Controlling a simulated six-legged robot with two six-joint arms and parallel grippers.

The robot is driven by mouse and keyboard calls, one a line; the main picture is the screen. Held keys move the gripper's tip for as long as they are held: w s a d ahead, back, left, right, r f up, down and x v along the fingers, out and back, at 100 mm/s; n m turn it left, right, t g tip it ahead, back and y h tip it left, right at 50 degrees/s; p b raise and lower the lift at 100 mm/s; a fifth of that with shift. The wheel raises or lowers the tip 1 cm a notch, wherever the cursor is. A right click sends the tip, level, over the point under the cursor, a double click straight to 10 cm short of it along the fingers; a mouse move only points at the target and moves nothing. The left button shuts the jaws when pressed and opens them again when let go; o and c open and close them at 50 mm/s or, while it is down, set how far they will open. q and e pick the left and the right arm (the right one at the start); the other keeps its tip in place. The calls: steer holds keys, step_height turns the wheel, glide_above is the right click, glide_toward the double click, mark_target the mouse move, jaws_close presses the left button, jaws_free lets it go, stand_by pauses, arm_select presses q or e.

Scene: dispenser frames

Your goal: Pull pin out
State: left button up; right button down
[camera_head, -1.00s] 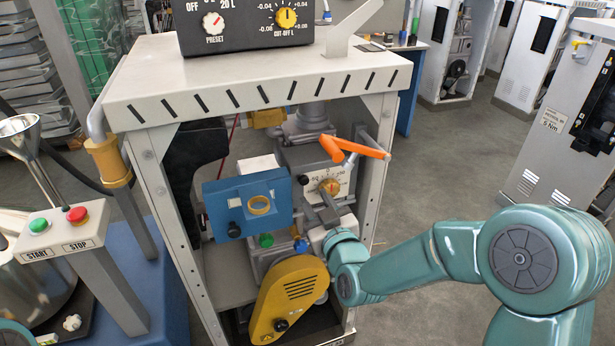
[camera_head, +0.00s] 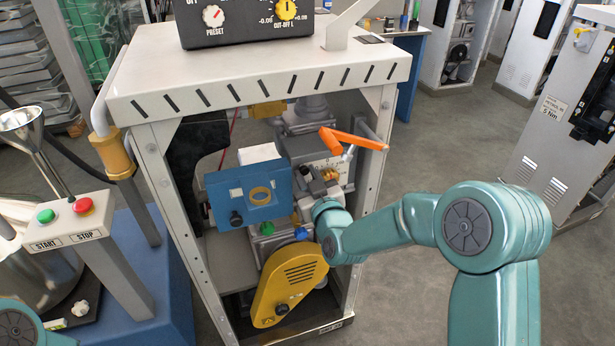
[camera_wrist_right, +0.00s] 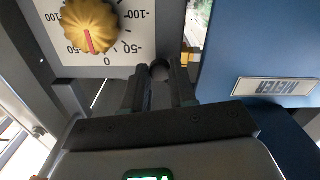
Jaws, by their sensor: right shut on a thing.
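In the wrist view a small dark round-ended piece, which looks like the pin (camera_wrist_right: 159,68), sits between the fingertips of my right gripper (camera_wrist_right: 160,86). The fingers are close together on it. Its far part is hidden. In the head view my right gripper (camera_head: 312,188) is inside the dispenser frame, right of the blue meter box (camera_head: 225,198) and just below the dial with the yellow knob. The pin is too small to make out there. My left gripper is out of view; only a bit of my left arm shows at the lower left corner.
The yellow knob (camera_wrist_right: 90,28) on its white dial and the blue meter box (camera_wrist_right: 275,87) flank the fingers closely. An orange handle (camera_head: 352,139) is above my gripper, and a yellow cover (camera_head: 290,285) below. Frame posts stand either side.

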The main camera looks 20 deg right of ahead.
steer(key=shift+s+f+b, duration=0.25)
steer(key=shift+s+b, duration=0.5)
steer(key=shift+b, duration=0.2)
steer(key=shift+s+r, duration=0.15)
steer(key=shift+s, duration=0.1)
steer(key=c, duration=1.2)
jaws_free()
steer(key=shift+s+r, duration=0.15)
steer(key=shift+s, duration=0.05)
steer(key=shift+w, duration=0.1)
